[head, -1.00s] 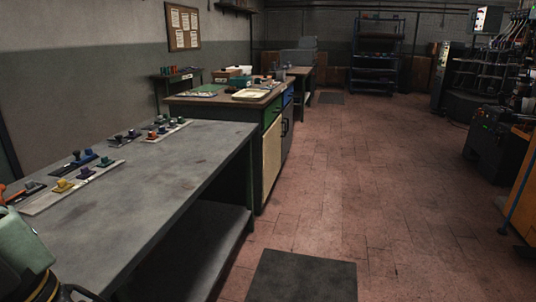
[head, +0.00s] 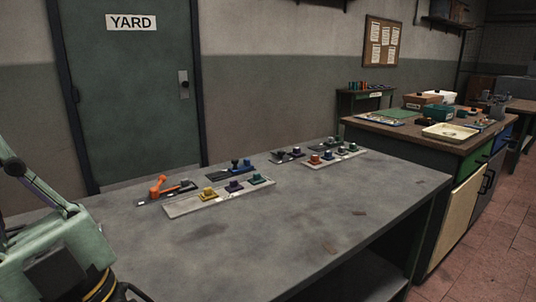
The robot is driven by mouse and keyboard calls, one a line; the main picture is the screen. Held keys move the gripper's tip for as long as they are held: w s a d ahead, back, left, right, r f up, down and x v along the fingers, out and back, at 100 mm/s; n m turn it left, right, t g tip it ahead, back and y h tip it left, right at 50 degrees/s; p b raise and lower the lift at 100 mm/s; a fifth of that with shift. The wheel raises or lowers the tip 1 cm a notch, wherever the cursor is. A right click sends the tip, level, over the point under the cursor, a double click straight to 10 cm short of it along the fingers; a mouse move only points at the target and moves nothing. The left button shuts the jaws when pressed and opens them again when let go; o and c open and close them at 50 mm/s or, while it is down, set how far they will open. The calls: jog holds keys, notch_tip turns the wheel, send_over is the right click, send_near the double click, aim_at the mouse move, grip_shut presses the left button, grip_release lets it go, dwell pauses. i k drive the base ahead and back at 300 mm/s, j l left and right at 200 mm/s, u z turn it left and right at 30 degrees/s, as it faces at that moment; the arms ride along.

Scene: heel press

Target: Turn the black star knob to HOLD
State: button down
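Several small plates with knobs lie on the grey workbench (head: 260,235) in the head view. A dark plate (head: 287,157) at the back carries dark knobs, and a dark blue plate (head: 225,174) carries a dark knob (head: 235,163) and a blue one. The right-hand light plate (head: 318,164) carries several coloured knobs, some dark. I cannot tell which one is the black star knob, and no HOLD mark is readable. My pale green arm (head: 65,245) shows at the left edge, apart from the knobs. My gripper is not in view.
A light plate (head: 180,211) with yellow, purple and green knobs lies nearest. An orange lever (head: 160,187) sits beside it. A door marked YARD (head: 130,95) stands behind. A second bench (head: 440,139) with trays stands right, beside red floor (head: 480,260).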

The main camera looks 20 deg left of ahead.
aim_at(280, 152)
jog(key=i+l+u, duration=0.65)
jog(key=l, duration=0.2)
jog(key=l+u, duration=0.25)
jog(key=i+l, duration=0.1)
jog(key=l, duration=0.3)
jog(key=i+l, duration=0.1)
jog(key=l, duration=0.3)
jog(key=i+l, duration=0.1)
jog(key=l, duration=0.25)
jog(key=i+l, duration=0.15)
jog(key=l, duration=0.25)
jog(key=i+l, duration=0.2)
jog(key=l, duration=0.15)
jog(key=i+l, duration=0.15)
jog(key=l, duration=0.25)
jog(key=i, duration=0.8)
jog(key=l+z, duration=0.05)
jog(key=l, duration=0.05)
